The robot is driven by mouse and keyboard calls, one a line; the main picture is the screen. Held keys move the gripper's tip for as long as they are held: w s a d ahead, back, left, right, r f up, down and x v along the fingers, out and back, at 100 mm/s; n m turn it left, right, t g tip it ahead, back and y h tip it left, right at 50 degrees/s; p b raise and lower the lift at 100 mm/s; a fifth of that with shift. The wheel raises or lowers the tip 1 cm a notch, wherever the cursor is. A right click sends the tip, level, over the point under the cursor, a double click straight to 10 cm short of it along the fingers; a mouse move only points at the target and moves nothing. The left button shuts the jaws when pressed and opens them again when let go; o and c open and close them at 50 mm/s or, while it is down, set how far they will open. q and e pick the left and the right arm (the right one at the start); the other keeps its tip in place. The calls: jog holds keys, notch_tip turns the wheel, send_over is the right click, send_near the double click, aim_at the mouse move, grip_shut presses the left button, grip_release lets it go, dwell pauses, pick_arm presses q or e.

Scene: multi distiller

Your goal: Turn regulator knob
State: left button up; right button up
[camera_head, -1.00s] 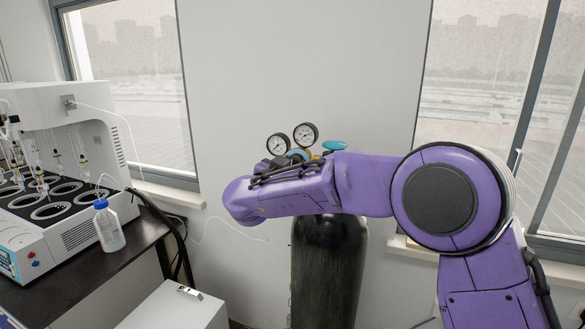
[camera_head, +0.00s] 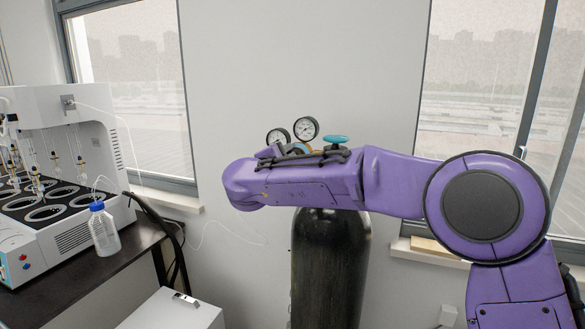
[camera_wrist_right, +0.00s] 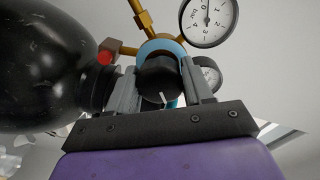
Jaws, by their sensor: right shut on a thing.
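The regulator's black knob (camera_wrist_right: 154,78), with a white mark on its face, shows in the right wrist view in front of a blue ring. My right gripper (camera_wrist_right: 159,68) is shut on this knob, one finger on each side. In the head view the knob and the gripper's fingers are hidden behind my purple right arm. The regulator's round gauges (camera_head: 306,129) and a teal handwheel (camera_head: 336,140) show just above that arm. One gauge (camera_wrist_right: 207,18) and part of another also show in the right wrist view. My left gripper is not in view.
The regulator sits atop a dark gas cylinder (camera_head: 328,265) near the wall. On the left, a white distiller (camera_head: 85,160) stands on a dark table (camera_head: 95,275) with a blue-capped bottle (camera_head: 103,230). A white box (camera_head: 175,310) stands below, left of the cylinder.

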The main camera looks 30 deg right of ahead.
jog(key=shift+m+b, duration=0.45)
jog(key=shift+m, duration=0.25)
jog(key=o, duration=1)
jog(key=shift+a, duration=0.1)
jog(key=b+v, duration=0.3)
jog(key=v, duration=0.7)
jog(key=shift+s+a+r, duration=0.1)
jog(key=shift+s, duration=0.1)
